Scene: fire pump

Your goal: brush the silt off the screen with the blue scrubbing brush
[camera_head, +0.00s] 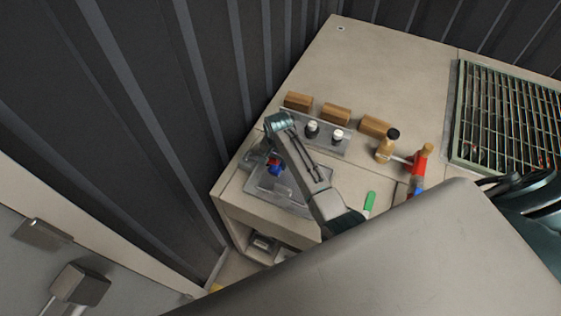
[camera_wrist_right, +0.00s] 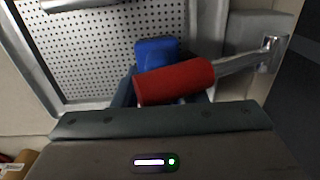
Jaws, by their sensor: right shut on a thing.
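My right gripper (camera_head: 273,158) is over the grey tray at the left end of the bench. It is shut on the blue scrubbing brush (camera_head: 276,169), whose blue block (camera_wrist_right: 154,54) shows beyond the fingers in the right wrist view. A red cylinder (camera_wrist_right: 176,82) lies across in front of the fingers there and hides part of the brush. The screen (camera_wrist_right: 100,55) is a pale perforated plate beside the brush; I cannot make out silt on it. Whether the bristles touch it is hidden. My left gripper is not in view.
A grey rod (camera_wrist_right: 238,64) runs from the red cylinder to a bracket. Wooden blocks (camera_head: 336,114), a rack with white-topped items (camera_head: 338,136), a red-and-blue item (camera_head: 418,166) and a green item (camera_head: 370,201) are close by. A grating (camera_head: 508,115) is at right; the back bench is clear.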

